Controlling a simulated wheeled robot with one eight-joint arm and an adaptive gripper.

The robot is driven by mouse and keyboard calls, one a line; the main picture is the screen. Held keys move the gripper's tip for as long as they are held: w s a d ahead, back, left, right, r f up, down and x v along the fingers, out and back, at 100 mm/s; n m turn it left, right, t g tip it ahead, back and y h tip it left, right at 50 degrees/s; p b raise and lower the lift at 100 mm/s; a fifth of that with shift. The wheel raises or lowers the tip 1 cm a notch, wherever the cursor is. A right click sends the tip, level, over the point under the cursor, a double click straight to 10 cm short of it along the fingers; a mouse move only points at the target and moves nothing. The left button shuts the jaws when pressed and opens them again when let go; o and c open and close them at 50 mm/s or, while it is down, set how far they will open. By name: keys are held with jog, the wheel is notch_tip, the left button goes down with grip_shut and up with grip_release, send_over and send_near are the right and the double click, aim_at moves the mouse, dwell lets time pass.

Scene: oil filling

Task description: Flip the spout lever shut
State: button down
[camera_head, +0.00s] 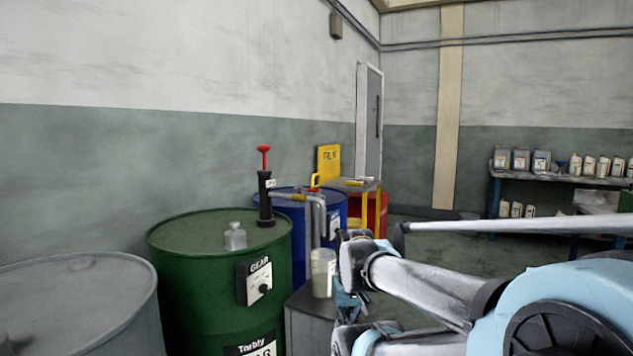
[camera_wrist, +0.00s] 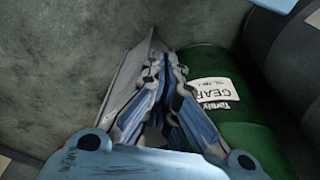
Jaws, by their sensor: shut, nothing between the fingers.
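A hand pump (camera_head: 265,200) with a black body and red knob stands on the green drum (camera_head: 200,245). Its grey spout pipe (camera_head: 312,215) runs right and bends down above a clear jug (camera_head: 322,272). A small upright yellow lever (camera_head: 314,181) shows by the pipe; whether it is the spout lever, and its position, I cannot tell surely. My gripper (camera_head: 346,298) is low beside the jug, on its right, below the lever. In the wrist view my gripper (camera_wrist: 166,75) is shut and empty, with the green drum (camera_wrist: 235,140) to its right. The lever does not show there.
The jug stands on a grey stand (camera_head: 308,322). A blue drum (camera_head: 335,203) is behind, a grey drum (camera_head: 80,305) at front left. A small bottle (camera_head: 235,236) sits on the green drum. A yellow cart (camera_head: 370,190) and bottle shelf (camera_head: 540,176) stand farther back.

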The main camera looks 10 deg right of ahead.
jog(key=shift+w+a, duration=0.35)
jog(key=shift+w, duration=0.2)
notch_tip(320, 180, up, 43)
jog(key=m+t+h, duration=0.1)
jog(key=m+h, duration=0.1)
jog(key=m, duration=0.5)
send_over(309, 190)
jog(key=w+d, duration=0.2)
jog(key=d, duration=0.1)
notch_tip(309, 190, down, 12)
jog(key=shift+r, duration=0.2)
